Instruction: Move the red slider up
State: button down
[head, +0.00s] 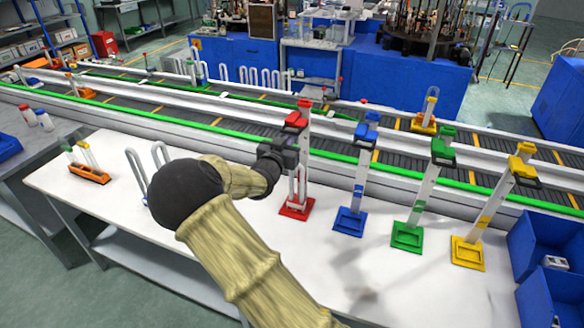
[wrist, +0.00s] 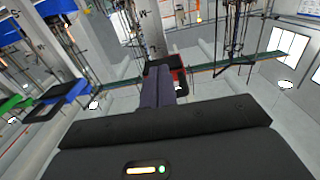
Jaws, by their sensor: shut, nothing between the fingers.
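The red slider (head: 295,121) is a red block with a dark part, near the top of a pale upright post with a red base (head: 296,207). A red cap (head: 304,103) tops the post, just above the slider. My gripper (head: 289,142) is at the post, just below the slider. In the wrist view its dark fingers (wrist: 160,88) are shut together with nothing between them. Their tips are at the red and black slider (wrist: 179,76), which is partly hidden behind them. I cannot tell whether they touch it.
To the right stand similar posts with a blue slider (head: 366,134), a green slider (head: 443,152) and a yellow slider (head: 523,170). A conveyor (head: 340,168) runs behind the white table (head: 330,262). Blue bins (head: 545,245) are at the right. An orange rack (head: 89,174) stands left.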

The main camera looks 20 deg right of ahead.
jog(key=shift+f+b, duration=0.3)
jog(key=shift+f, duration=0.25)
jog(key=shift+s+a, duration=0.1)
jog(key=p+v, duration=0.1)
jog(key=v, duration=0.8)
jog(key=shift+s+a, duration=0.2)
jog(key=shift+s, duration=0.15)
dwell(0.4)
jog(key=s+d+f+n+g+y, duration=0.2)
jog(key=s+f+g+y, duration=0.3)
jog(key=f+y, duration=0.15)
jog(key=s+r+n+g+y, duration=0.1)
jog(key=s+n+g+y, duration=0.3)
jog(key=s, duration=1.8)
jog(key=n+g, duration=0.1)
jog(key=g, duration=0.2)
